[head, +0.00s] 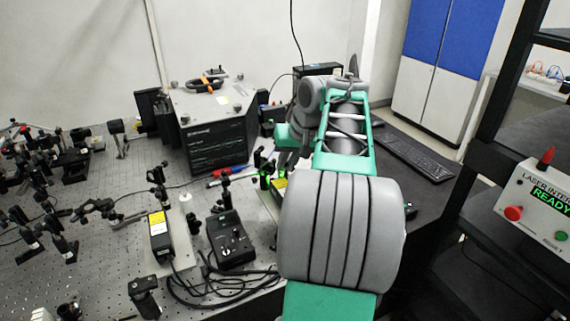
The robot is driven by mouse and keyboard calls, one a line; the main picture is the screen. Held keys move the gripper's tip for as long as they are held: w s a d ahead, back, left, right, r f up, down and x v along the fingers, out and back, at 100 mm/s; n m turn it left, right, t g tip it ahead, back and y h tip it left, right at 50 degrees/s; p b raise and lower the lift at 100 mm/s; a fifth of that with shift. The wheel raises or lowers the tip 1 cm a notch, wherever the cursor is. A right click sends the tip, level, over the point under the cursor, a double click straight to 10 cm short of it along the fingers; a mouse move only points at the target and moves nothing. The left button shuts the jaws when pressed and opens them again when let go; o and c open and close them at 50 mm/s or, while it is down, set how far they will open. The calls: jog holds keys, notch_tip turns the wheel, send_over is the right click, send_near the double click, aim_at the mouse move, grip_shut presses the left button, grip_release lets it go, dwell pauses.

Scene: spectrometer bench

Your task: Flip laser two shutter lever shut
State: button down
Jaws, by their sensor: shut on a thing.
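My gripper (284,164) is small in the head view and points down over a box with a yellow label (280,185), in front of the dark instrument. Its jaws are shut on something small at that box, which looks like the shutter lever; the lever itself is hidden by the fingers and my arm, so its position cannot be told. Green light glows on the mounts just left of the jaws. Another black laser box with a yellow label (160,236) stands on a pale plate to the left. The laser numbers are too small to read.
A black controller box (231,240) with loose cables lies in front. A large dark instrument (213,125) stands behind. Optics posts (62,240) crowd the left of the bench. A keyboard (415,152) lies at right, and an interlock box (538,208) reads READY.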

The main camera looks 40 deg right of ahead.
jog(key=b, duration=0.2)
jog(key=f+h+b, duration=0.1)
jog(key=b, duration=0.1)
jog(key=shift+w+a+b, duration=0.2)
jog(key=shift+a+b, duration=0.05)
jog(key=shift+b, duration=0.15)
jog(key=b, duration=0.3)
jog(key=shift+a+h, duration=0.2)
jog(key=shift+h, duration=0.2)
jog(key=shift+a+r+n+g+b, duration=0.15)
jog(key=shift+r+n+g+b, duration=0.15)
jog(key=shift+b, duration=0.75)
jog(key=shift+r, duration=0.25)
jog(key=c, duration=1.5)
grip_release()
jog(key=p+v, duration=0.3)
jog(key=v, duration=0.4)
jog(key=shift+s+a+r+p, duration=0.15)
jog(key=shift+a+r+p, duration=0.05)
jog(key=shift+r+p, duration=0.15)
